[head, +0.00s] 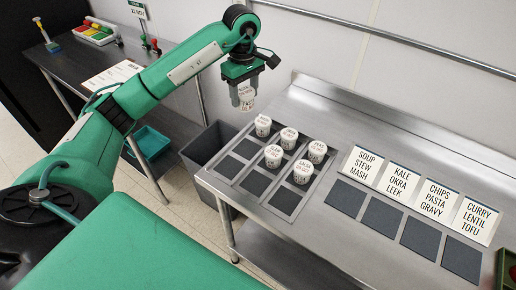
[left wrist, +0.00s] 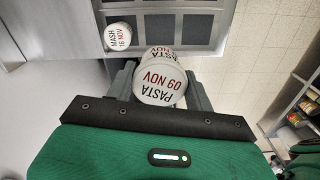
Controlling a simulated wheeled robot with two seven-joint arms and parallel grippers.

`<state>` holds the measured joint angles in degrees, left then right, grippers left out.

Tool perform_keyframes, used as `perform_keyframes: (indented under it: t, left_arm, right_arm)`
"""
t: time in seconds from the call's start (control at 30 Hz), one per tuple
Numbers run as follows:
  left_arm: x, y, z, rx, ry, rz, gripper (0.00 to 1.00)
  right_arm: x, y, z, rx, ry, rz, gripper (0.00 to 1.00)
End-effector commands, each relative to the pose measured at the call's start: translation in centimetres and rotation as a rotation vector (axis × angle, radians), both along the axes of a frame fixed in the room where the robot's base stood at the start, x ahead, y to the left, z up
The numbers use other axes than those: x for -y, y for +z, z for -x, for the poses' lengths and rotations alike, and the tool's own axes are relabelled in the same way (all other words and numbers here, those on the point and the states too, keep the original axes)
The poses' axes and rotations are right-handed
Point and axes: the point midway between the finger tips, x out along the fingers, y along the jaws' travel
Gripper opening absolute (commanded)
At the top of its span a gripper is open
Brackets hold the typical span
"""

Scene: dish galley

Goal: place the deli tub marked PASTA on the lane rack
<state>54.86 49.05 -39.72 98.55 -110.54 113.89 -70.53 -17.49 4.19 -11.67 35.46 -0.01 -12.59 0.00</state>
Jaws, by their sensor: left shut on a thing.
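The white deli tub marked PASTA (head: 246,101) hangs in my left gripper (head: 240,80), above the back left of the steel counter and clear of it. In the left wrist view the tub (left wrist: 161,82) sits between the two fingers of the left gripper (left wrist: 160,88), its lid reading PASTA 09 NOV. A grey rack (head: 236,184) with dark square cells lies at the counter's left end and holds several white tubs. A row of dark pads lies to its right, each below a card; the third card (head: 425,202) reads CHIPS, PASTA, GRAVY. My right gripper is not in view.
A tub marked MASH (left wrist: 118,36) stands in a cell near the held tub. Other cards read SOUP (head: 363,175), KALE (head: 400,187) and CURRY (head: 473,220). The pads are empty. A grey bin (head: 205,150) stands left of the counter. A wall rail (head: 400,42) runs behind.

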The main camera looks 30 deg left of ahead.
Motion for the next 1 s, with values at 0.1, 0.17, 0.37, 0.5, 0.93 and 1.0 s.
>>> perform_keyframes:
  t: [0.1,0.17,0.37,0.5,0.93,1.0]
  left_arm:
    - [0.1,-2.5,0.1,-0.007,0.000,0.000,0.28]
    - [0.1,-3.9,0.2,-0.007,-0.002,0.000,0.28]
    - [0.1,-8.7,0.2,-0.007,-0.001,0.001,0.28]
    - [0.1,-11.7,0.2,-0.006,-0.001,0.002,0.28]
    - [0.1,-16.3,0.1,-0.003,-0.002,0.001,0.28]
    - [0.1,-17.4,0.1,-0.002,-0.001,0.001,0.28]
  right_arm:
    - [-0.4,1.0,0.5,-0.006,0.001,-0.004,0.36]
    - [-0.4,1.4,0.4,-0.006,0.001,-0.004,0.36]
    - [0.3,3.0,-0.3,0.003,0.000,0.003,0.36]
    - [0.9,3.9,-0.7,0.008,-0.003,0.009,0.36]
    - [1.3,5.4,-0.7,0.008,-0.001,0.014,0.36]
    - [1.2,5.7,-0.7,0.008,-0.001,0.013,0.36]
